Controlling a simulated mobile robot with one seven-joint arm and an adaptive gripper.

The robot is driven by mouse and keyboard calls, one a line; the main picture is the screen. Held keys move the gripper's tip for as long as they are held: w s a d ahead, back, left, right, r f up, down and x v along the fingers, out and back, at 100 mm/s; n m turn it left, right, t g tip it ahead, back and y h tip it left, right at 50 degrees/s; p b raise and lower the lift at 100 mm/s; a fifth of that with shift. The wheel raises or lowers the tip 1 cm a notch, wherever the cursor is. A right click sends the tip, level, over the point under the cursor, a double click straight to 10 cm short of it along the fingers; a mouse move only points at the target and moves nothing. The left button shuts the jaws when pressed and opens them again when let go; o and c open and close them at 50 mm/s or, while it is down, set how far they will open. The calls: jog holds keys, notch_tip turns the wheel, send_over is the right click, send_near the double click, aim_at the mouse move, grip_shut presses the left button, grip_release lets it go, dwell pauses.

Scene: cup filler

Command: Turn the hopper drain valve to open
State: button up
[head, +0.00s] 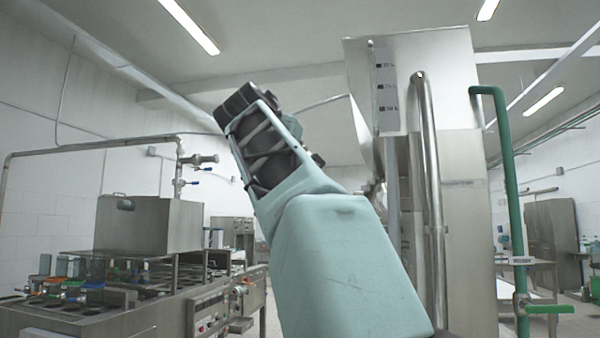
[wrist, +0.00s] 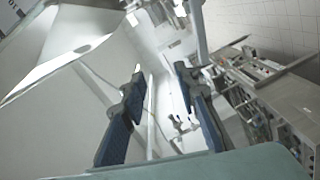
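The steel hopper (head: 440,62) stands high right of centre in the head view, with a gauge strip on its face. Its sloped pale wall (wrist: 75,40) fills the upper left of the wrist view. A metal fitting (wrist: 150,12) shows at the top of the wrist view, beyond the fingertips; I cannot tell whether it is the drain valve or how its handle stands. My gripper (wrist: 158,72) is open, its two dark blue pads apart with nothing between them.
A steel filling machine (head: 150,225) with several cups stands at left, below a pipe with blue-handled valves (head: 195,160). A thick steel pipe (head: 432,180) runs down beside the hopper. A green pipe (head: 510,180) with a green valve handle (head: 548,309) stands at right.

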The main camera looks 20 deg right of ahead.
jog(key=b+v, duration=0.1)
jog(key=v, duration=0.3)
jog(key=shift+f, duration=0.15)
dwell(0.9)
